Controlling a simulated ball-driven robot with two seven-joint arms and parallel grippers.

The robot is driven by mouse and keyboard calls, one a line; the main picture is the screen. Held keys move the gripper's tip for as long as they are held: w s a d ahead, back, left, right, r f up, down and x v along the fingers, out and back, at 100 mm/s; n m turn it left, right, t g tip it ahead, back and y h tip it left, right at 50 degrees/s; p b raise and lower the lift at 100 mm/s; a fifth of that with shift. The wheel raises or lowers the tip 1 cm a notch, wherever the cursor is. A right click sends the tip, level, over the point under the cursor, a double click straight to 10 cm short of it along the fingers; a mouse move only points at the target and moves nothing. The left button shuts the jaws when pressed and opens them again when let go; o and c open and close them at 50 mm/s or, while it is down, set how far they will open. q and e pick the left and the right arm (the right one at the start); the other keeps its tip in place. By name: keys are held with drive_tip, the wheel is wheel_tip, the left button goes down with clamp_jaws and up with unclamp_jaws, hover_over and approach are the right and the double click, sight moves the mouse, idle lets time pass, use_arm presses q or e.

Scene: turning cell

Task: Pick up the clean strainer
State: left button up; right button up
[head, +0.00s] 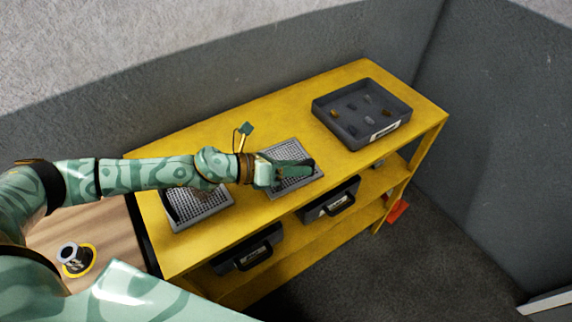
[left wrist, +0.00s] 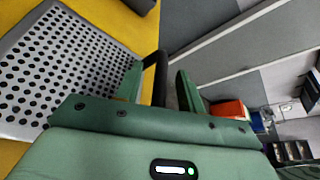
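A grey perforated strainer (head: 287,150) lies on the yellow bench, partly hidden by my left gripper (head: 291,174). In the left wrist view its perforated plate (left wrist: 70,72) fills the left side, and I see no dirt on it. My left gripper also shows there (left wrist: 160,88), its two fingers apart. A black handle (left wrist: 158,68) stands between them, close to the left finger, with a gap to the right one. A second perforated strainer (head: 203,217) lies further left on the bench, partly hidden behind my left arm. My right gripper is not in view.
A dark tray (head: 391,130) with several small parts stands at the right end of the yellow bench (head: 270,117). Black bins (head: 248,251) (head: 329,202) sit on the shelf below. A spool-like item (head: 72,258) is on the wooden table at left. Walls rise behind the bench.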

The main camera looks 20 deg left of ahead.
use_arm(q)
drive_tip(key=shift+w+d, duration=0.15)
clamp_jaws()
